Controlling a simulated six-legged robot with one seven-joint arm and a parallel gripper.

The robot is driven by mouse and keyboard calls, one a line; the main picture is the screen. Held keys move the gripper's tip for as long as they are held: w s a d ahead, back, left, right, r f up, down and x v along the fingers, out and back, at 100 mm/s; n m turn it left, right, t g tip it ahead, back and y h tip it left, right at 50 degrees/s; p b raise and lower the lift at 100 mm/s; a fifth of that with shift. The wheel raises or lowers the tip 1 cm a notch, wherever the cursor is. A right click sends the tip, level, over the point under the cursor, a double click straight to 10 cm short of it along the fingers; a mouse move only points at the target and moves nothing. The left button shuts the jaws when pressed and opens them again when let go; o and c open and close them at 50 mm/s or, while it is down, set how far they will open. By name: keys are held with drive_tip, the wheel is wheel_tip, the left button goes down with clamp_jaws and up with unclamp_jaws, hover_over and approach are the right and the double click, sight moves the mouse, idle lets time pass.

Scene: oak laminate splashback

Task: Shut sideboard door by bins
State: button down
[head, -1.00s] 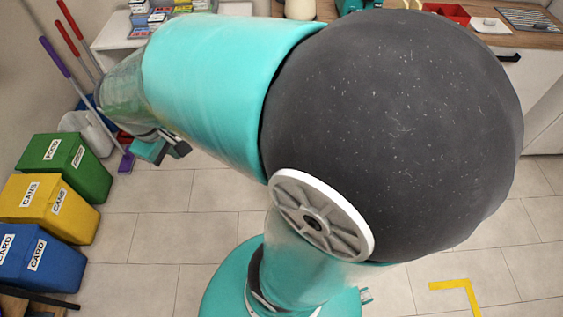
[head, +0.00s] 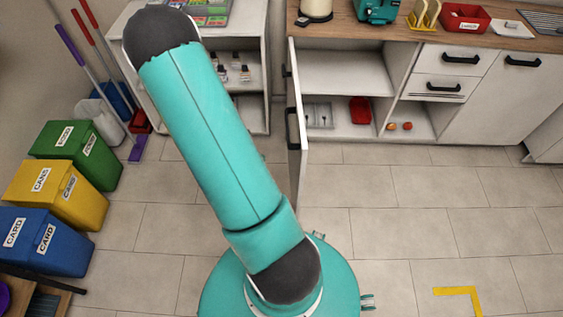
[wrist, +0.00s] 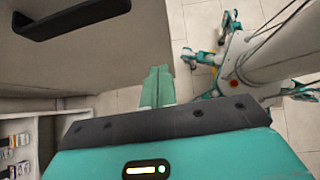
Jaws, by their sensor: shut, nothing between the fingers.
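The sideboard door (head: 296,130) stands open in the head view, seen nearly edge-on and jutting out from the left end of the sideboard (head: 345,73). Dark handles show on it. In the wrist view a pale panel, apparently this door (wrist: 110,65), fills the upper left with a black bar handle (wrist: 70,18). My gripper (wrist: 158,72) is shut and empty, its fingertips overlapping the panel near its right edge. I cannot tell whether they touch it. The gripper is hidden in the head view, where my arm reaches toward the back left.
Green (head: 78,153), yellow (head: 57,193) and blue (head: 45,240) bins line the left side. Mops (head: 85,55) lean behind them. A white shelf unit (head: 255,115) stands left of the door.

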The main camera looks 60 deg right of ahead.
drive_tip(key=s+d+r+x, duration=0.1)
drive_tip(key=r+x, duration=0.1)
drive_tip(key=x, duration=1)
drive_tip(key=shift+s+f, duration=0.25)
drive_tip(key=shift+s, duration=0.15)
drive_tip(key=shift+d, duration=0.2)
